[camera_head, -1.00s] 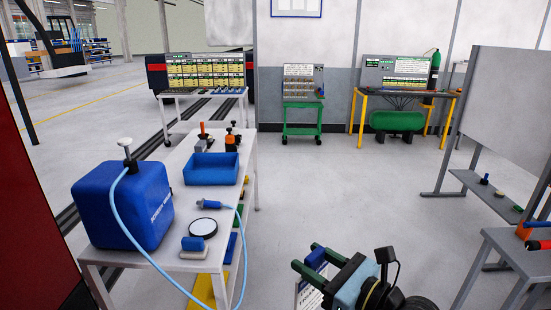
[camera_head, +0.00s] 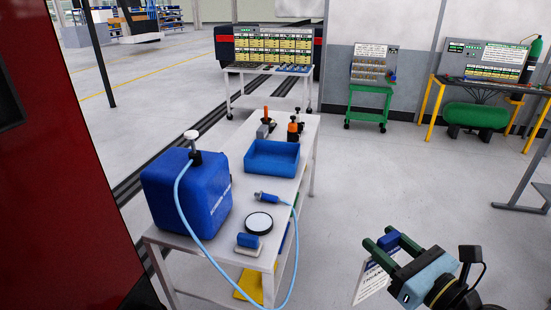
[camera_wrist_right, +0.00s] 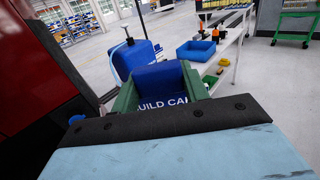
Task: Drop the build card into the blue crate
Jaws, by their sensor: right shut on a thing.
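The build card (camera_head: 374,280) is a white sheet with a blue header, hanging tilted from my right gripper (camera_head: 392,242) at the lower right of the head view. My right gripper is shut on it. In the right wrist view the card's blue header (camera_wrist_right: 160,92) with white lettering shows between the green fingers. The blue crate (camera_head: 272,158) is an open tray on the white table, left of and beyond my right gripper. It also shows in the right wrist view (camera_wrist_right: 196,51). The card is well apart from the crate. My left gripper is not in view.
The white table (camera_head: 222,250) also carries a blue canister (camera_head: 186,193) with a light-blue hose, a round dish (camera_head: 258,223), a blue block (camera_head: 247,241) and orange-and-black tools (camera_head: 294,128) behind the crate. A red panel (camera_head: 70,200) stands at left. Floor right of the table is clear.

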